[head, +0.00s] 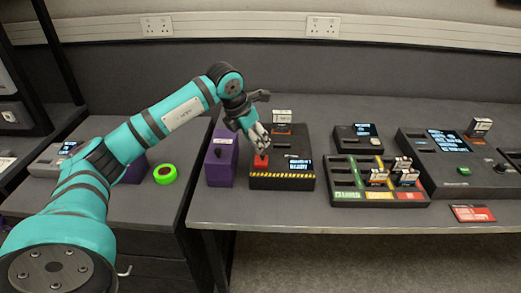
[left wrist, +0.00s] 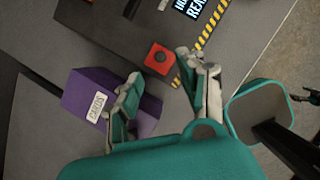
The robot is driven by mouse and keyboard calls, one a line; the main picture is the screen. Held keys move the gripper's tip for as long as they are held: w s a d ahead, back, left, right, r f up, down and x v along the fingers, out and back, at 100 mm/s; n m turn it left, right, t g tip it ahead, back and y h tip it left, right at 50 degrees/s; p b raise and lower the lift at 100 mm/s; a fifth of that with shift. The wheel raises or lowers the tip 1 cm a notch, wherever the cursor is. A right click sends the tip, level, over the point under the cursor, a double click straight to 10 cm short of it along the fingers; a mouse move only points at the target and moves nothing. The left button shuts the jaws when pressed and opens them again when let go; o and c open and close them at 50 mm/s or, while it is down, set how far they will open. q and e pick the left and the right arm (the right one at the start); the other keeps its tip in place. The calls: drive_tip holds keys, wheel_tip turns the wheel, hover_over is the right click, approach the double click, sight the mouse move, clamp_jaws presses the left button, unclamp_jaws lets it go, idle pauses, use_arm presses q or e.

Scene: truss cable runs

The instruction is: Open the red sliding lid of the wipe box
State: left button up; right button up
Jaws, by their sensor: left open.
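A small red block (head: 260,162) with a dark round spot on top sits at the left side of a dark device with a yellow-black striped front edge. It also shows in the left wrist view (left wrist: 159,58), just beyond my open fingers. My left gripper (head: 262,143) is open and empty, pointing down close above the red block; its fingers also show in the left wrist view (left wrist: 163,77). I cannot tell whether they touch the block. No box clearly marked as the wipe box shows, and I cannot make out a sliding lid.
A purple box (head: 220,168) with a label stands just left of the striped device (head: 282,182). A green tape roll (head: 165,174) lies farther left. A card rack (head: 375,190) and a larger console (head: 450,160) stand to the right.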

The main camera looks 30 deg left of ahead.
sight(263, 154)
use_arm(q)
drive_tip(key=x, duration=0.6)
drive_tip(key=shift+c, duration=0.5)
clamp_jaws()
drive_tip(key=shift+w+d, duration=0.1)
